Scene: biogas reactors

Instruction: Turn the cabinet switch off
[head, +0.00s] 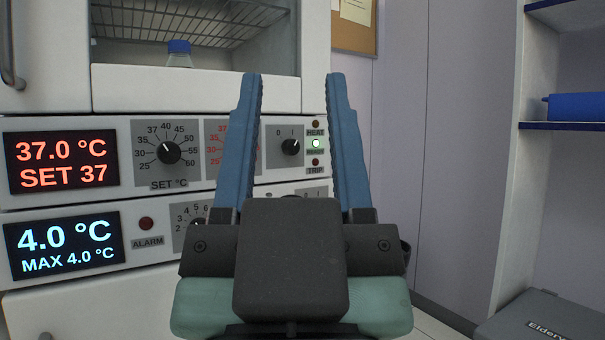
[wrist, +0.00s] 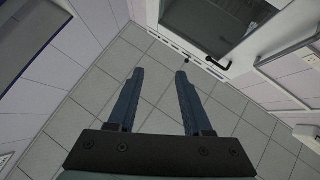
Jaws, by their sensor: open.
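The cabinet's upper panel has a black rotary switch (head: 291,147) marked 0 and I. A small pale mark shows on the right of its knob, but its exact setting is hard to read. My gripper (head: 292,80) is open and empty. In the head view its blue fingers frame the switch, one to either side. I cannot tell how far they are from the panel. The wrist view shows the open fingers (wrist: 160,75) over floor tiles, with nothing between them. A lower panel's knobs are partly hidden behind my gripper.
To the left are a temperature dial (head: 169,152), a red display (head: 61,162) and a blue display (head: 66,248). A bottle (head: 179,55) stands behind the window above. A grey case (head: 545,322) lies at lower right.

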